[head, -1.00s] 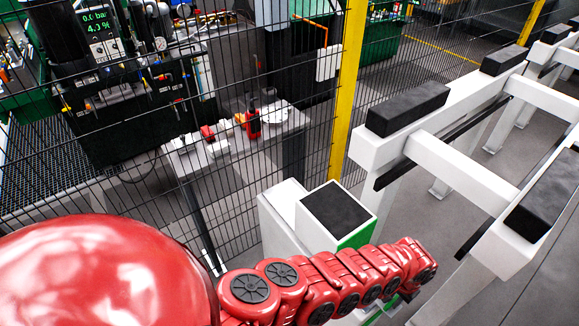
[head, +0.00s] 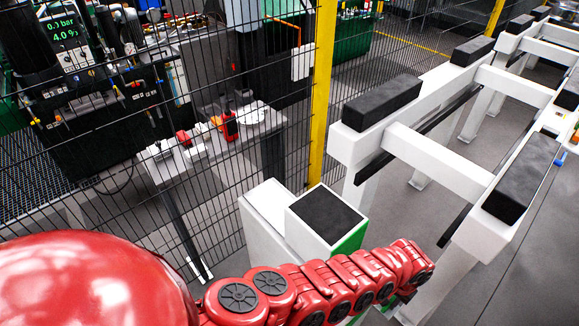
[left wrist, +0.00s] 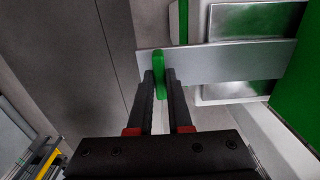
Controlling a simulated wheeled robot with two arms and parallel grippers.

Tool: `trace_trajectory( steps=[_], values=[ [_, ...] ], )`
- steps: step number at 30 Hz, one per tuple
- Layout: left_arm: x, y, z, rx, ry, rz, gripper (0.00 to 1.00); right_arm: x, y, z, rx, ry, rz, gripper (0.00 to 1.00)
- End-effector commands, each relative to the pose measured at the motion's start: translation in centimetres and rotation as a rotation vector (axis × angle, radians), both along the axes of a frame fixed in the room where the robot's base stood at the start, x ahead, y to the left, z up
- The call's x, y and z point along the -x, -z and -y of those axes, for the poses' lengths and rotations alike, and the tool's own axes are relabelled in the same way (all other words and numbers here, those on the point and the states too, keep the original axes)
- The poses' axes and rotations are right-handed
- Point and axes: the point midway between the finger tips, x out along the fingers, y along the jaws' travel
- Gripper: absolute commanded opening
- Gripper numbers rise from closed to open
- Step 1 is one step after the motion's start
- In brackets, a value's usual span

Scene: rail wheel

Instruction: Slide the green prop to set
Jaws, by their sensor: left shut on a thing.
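In the left wrist view my left gripper (left wrist: 160,80) is shut on a small upright green piece (left wrist: 158,72), which I take to be the green prop. The piece stands against a flat grey metal bar (left wrist: 220,63) running across the view. In the head view my red arm reaches right, past a white block (head: 290,225) with a black pad (head: 326,216) and a green side (head: 352,238). The left gripper and the green piece are hidden there. My right gripper is not in view.
White frames with black pads (head: 382,102) stand at the right, beyond the block. A mesh fence with a yellow post (head: 322,90) stands behind it. A bench with small red and orange items (head: 230,125) is behind the fence. Grey floor (head: 415,220) is open between the frames.

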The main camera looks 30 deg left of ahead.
Motion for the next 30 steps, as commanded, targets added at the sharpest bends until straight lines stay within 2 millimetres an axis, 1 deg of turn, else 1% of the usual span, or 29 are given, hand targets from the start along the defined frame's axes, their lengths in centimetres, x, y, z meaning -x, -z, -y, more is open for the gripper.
trace_trajectory(
  steps=[14,30],
  values=[
    [0.1,0.0,0.4,0.001,0.001,0.001,0.0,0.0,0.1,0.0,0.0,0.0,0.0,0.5],
    [0.8,0.1,2.4,0.003,0.002,0.001,0.0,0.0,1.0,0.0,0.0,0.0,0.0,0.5]
  ],
)
